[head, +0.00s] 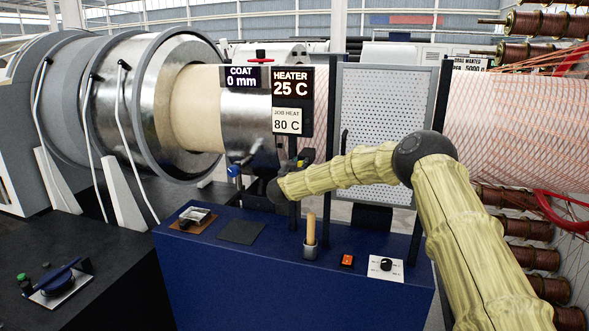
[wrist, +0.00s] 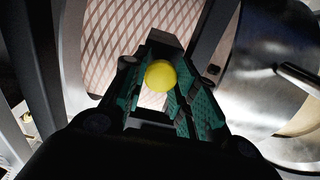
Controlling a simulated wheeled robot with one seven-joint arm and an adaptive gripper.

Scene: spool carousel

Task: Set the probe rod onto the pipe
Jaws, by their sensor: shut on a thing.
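My gripper (wrist: 165,85) is shut on the probe rod, whose round yellow end (wrist: 160,76) shows between the green-padded fingers in the wrist view. The rest of the rod is hard to make out. In the head view my arm reaches in from the right, and its end is dark and cluttered below the pipe, left of the heater sign. The pipe (head: 500,118), wrapped in a reddish criss-cross mesh, runs across the back. It also shows behind the gripper in the wrist view (wrist: 120,38). I cannot tell whether the rod touches the pipe.
A heater sign (head: 291,101) reads 25 C, with job heat 80 C below. A perforated panel (head: 385,130) stands before the pipe. The blue console (head: 290,285) carries a wooden-handled tool (head: 310,229), an orange switch (head: 347,260) and a knob (head: 386,265). A large steel drum (head: 165,105) is at left.

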